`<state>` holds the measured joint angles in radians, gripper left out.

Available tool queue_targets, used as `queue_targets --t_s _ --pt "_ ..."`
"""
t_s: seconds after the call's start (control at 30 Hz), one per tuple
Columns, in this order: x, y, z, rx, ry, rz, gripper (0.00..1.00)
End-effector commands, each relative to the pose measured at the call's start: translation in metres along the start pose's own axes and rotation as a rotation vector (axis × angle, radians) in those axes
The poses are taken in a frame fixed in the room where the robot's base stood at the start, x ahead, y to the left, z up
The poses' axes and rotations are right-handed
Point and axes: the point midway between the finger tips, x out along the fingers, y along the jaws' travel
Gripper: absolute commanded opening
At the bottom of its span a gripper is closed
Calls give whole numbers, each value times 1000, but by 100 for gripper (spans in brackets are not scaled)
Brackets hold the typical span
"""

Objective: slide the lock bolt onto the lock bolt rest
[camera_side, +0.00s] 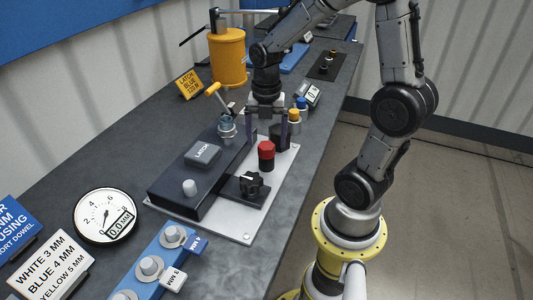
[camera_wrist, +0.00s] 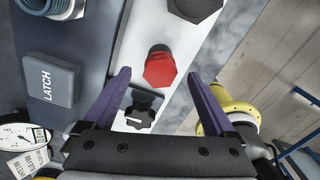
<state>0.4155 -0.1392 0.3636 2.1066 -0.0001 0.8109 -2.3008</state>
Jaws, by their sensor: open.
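My gripper (camera_side: 267,138) is open and points down over the white base plate; its two purple fingers are apart and nothing is between them. It also shows in the wrist view (camera_wrist: 159,75). A red-topped hexagonal part with a black body (camera_side: 266,154) stands upright on the plate, just in front of the fingers in the side view. In the wrist view the red part (camera_wrist: 160,70) lies in line with the finger gap. A black lobed knob (camera_side: 250,184) with a white mark sits on a dark block nearby. No label tells which part is the lock bolt or its rest.
A dark housing with a grey LATCH button (camera_side: 203,154) stands left of the plate (camera_side: 247,236). A dark hexagonal part (camera_side: 280,136) is close behind the red one. A yellow-handled metal fitting (camera_side: 226,128), yellow canister (camera_side: 228,56), dial gauge (camera_side: 105,216) and blue rack (camera_side: 160,258) surround it.

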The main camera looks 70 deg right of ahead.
Motion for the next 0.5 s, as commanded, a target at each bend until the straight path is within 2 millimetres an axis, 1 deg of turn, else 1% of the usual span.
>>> queue_targets --t_s 0.03,0.2,0.33,0.5 --pt "11 -1 -1 0 4 -5 91" --pt "38 -1 -1 0 3 -3 91" --pt "52 0 0 0 2 -2 91" --pt "61 0 0 0 1 -1 91"
